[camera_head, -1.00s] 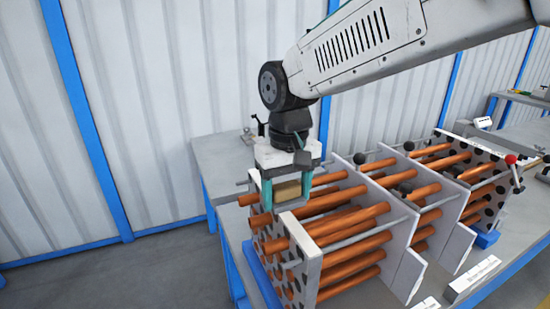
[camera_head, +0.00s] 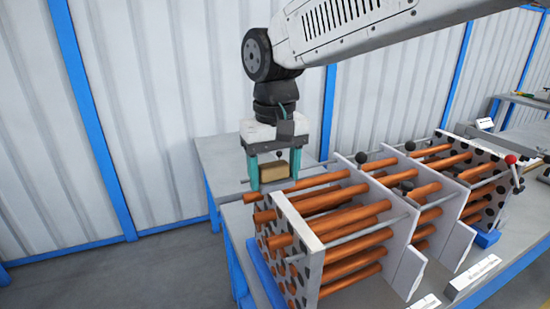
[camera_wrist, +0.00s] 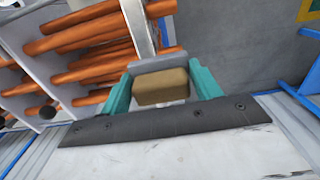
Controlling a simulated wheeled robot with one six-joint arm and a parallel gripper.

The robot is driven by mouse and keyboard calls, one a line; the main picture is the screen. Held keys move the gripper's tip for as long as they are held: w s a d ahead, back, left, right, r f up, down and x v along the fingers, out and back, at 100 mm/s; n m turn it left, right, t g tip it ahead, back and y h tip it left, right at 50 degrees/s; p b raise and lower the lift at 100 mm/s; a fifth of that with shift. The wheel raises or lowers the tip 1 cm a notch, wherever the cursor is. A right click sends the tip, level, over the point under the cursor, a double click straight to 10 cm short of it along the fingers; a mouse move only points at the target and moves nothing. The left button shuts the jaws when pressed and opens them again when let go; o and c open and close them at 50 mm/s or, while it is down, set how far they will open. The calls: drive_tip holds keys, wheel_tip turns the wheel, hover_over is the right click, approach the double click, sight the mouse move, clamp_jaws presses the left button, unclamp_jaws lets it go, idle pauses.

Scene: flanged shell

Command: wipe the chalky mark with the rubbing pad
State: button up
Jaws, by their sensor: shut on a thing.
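My gripper (camera_head: 273,172) has teal fingers and is shut on the rubbing pad (camera_head: 274,171), a tan-brown block. In the head view it is held above the near left end of the tube bundle, behind the pale end plate (camera_head: 300,240). In the wrist view the pad (camera_wrist: 162,88) sits between the two teal fingers, with a grey bar beyond it. I cannot make out the chalky mark in either view; it may be hidden or too small to tell. I cannot tell whether the pad touches anything.
Copper tubes (camera_head: 345,225) run through pale upright plates (camera_head: 400,235) on the grey bench (camera_head: 225,160). Thin rods with black knobs and one red knob (camera_head: 510,159) stick out among them. The bench surface behind and left of the tubes is partly clear. A corrugated wall stands behind.

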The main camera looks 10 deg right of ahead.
drive_tip(key=shift+r, duration=1.7)
